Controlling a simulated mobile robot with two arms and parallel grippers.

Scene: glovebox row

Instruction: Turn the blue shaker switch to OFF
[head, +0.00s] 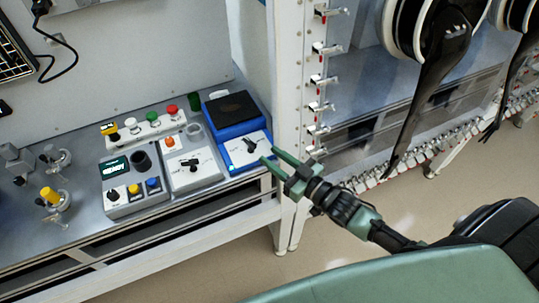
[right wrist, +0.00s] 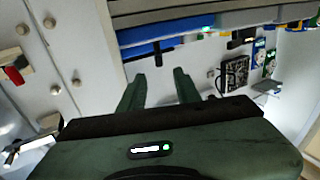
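The blue shaker (head: 238,122) stands at the right end of the bench, with a black platform on top and a white front panel. Its black switch (head: 251,145) sits on that panel; I cannot read the label. My right gripper (head: 270,155) is open and empty, its green fingers just right of the panel and pointing at it, with no clear contact. In the right wrist view, the blue shaker (right wrist: 143,51) lies beyond the parted fingertips (right wrist: 158,74), and a dark knob (right wrist: 158,52) shows roughly in line with the gap. My left gripper is not in view.
Left of the shaker are a white box (head: 195,172) with a black knob and a grey unit (head: 136,190) with several knobs. A white post (head: 288,90) with valve levers rises just right of the shaker. Black glovebox gloves (head: 435,80) hang farther right.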

